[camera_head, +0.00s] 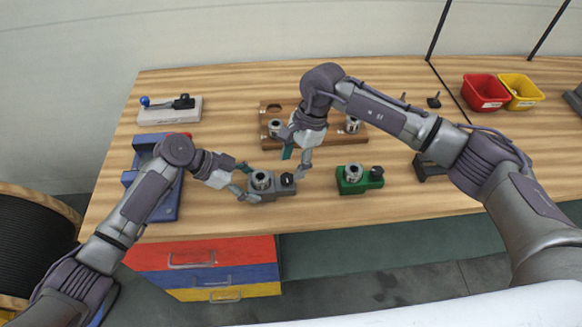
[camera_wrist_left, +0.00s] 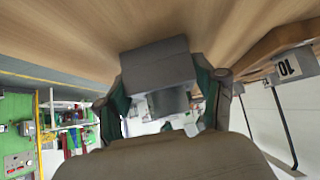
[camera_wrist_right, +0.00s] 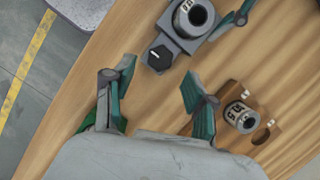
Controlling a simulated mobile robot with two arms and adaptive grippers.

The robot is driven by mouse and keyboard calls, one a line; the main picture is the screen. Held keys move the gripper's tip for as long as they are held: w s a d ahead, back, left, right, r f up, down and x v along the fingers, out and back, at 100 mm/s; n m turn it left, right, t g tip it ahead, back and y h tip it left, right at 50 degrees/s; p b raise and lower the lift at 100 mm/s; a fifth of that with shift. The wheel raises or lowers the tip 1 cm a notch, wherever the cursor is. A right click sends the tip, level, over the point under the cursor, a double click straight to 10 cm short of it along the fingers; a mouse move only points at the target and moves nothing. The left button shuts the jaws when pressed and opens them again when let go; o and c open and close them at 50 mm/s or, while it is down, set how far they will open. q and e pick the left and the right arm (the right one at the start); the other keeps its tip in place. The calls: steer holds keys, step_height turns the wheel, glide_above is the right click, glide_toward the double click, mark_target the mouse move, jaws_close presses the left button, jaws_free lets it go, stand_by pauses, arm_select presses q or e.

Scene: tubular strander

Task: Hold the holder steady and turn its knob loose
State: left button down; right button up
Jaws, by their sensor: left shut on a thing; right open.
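The grey holder (camera_head: 262,190) stands on the wooden bench near its front edge. It carries a silver numbered cylinder (camera_head: 261,179) and a black knob (camera_head: 287,180) on its right end. My left gripper (camera_head: 243,184) is shut on the holder's left part; the left wrist view shows the grey block (camera_wrist_left: 158,68) between its fingers. My right gripper (camera_head: 293,163) is open and empty, just above and behind the knob. In the right wrist view the knob (camera_wrist_right: 158,57), with a white mark line, lies just beyond the gap between the open fingertips (camera_wrist_right: 159,73), apart from them.
A green holder (camera_head: 352,180) with a cylinder and knob stands to the right. A wooden rack (camera_head: 270,113) with cylinders is behind. A blue tray (camera_head: 167,203) lies left. Red (camera_head: 485,91) and yellow bins (camera_head: 521,90) stand back right. Bare bench lies between the holders.

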steer(key=shift+r, duration=0.3)
arm_select(q)
steer(key=shift+c, duration=0.2)
jaws_free()
steer(key=v, duration=1.2)
steer(key=shift+s, duration=0.1)
arm_select(e)
steer(key=shift+s+f, duration=0.1)
